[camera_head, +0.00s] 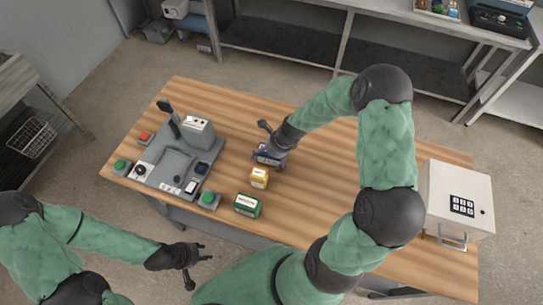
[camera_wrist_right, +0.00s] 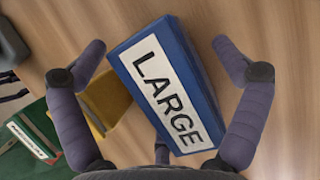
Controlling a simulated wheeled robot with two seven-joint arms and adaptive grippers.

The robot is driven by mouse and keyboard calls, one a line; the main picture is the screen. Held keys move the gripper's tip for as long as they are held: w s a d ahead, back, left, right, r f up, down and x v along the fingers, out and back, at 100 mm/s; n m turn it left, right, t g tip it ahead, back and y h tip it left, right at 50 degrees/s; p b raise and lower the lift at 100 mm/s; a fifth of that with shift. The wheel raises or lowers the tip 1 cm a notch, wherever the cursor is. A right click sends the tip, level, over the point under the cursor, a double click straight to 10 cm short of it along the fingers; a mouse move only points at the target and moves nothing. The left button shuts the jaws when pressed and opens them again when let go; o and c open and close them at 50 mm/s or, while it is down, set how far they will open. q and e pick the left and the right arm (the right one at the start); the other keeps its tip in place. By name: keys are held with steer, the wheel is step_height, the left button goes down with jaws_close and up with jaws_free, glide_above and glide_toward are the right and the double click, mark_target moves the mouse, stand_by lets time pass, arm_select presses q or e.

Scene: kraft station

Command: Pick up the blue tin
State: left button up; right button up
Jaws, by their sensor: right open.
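The blue tin (camera_head: 266,159) lies on the wooden table with a white label, partly hidden by my right gripper (camera_head: 270,150) in the head view. In the right wrist view the blue tin (camera_wrist_right: 192,60) is large, and its label reads LARGE. The open fingers of my right gripper (camera_wrist_right: 160,60) are on either side of it, with gaps between them and the tin. My left gripper (camera_head: 200,268) is empty off the table's front edge, its fingers spread.
A yellow tin (camera_head: 259,178) stands close in front of the blue one, and a green tin (camera_head: 247,205) is nearer the front edge. A grey station (camera_head: 175,163) with buttons is at left. A white keypad box (camera_head: 458,200) is at right.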

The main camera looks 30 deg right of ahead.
steer(key=shift+f, duration=0.2)
stand_by(0.3)
steer(key=shift+c, duration=0.2)
steer(key=c, duration=1.4)
